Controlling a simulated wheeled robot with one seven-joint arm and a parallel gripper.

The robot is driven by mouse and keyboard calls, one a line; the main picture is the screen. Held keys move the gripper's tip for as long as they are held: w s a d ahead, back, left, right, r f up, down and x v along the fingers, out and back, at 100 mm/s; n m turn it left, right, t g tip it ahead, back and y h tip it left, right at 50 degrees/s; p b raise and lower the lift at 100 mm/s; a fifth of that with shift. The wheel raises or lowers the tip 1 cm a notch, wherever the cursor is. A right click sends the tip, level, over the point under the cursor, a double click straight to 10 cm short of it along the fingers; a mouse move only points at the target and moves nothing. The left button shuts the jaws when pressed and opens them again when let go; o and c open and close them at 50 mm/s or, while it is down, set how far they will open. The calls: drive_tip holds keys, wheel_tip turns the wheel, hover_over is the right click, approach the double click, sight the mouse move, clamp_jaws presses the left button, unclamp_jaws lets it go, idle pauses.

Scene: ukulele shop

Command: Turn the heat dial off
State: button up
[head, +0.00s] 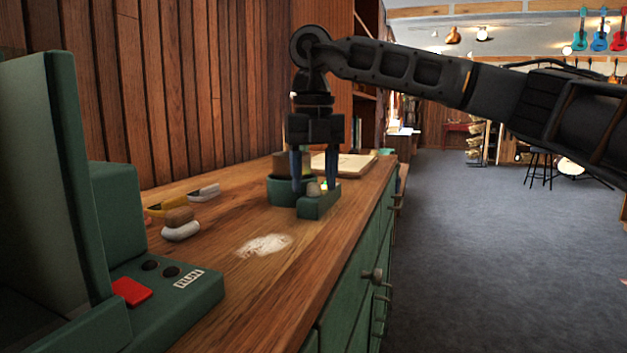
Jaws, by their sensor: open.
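A small green control box (318,206) stands on the wooden counter, joined to or right beside a round green pot (284,192) with a brown upper part. On top of the box is a small pale knob (313,189), which looks like the heat dial. A small yellow-green light glows beside it. My gripper (314,186) points straight down over the box, its two dark fingers apart on either side of the knob. I cannot tell whether the fingers touch the knob, or which way the dial is turned.
A green machine with a red switch (132,292) fills the near left of the wooden counter (290,268). A brush-like block (180,224) and small tools lie along the wall side. White powder (264,245) lies mid-counter. A pale board (342,163) lies behind the pot.

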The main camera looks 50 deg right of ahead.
drive_tip(key=shift+f, duration=0.1)
drive_tip(key=shift+c, duration=0.5)
clamp_jaws()
drive_tip(key=n+p, duration=0.2)
drive_tip(key=n, duration=0.2)
drive_tip(key=shift+n, duration=0.3)
drive_tip(key=n+p, duration=0.2)
drive_tip(key=n, duration=0.3)
drive_tip(key=n+p, duration=0.1)
drive_tip(key=n, duration=0.4)
drive_tip(key=shift+n+p, duration=0.35)
drive_tip(key=shift+n, duration=0.05)
drive_tip(key=n+p, duration=0.1)
drive_tip(key=n, duration=0.3)
drive_tip(key=shift+n, duration=0.4)
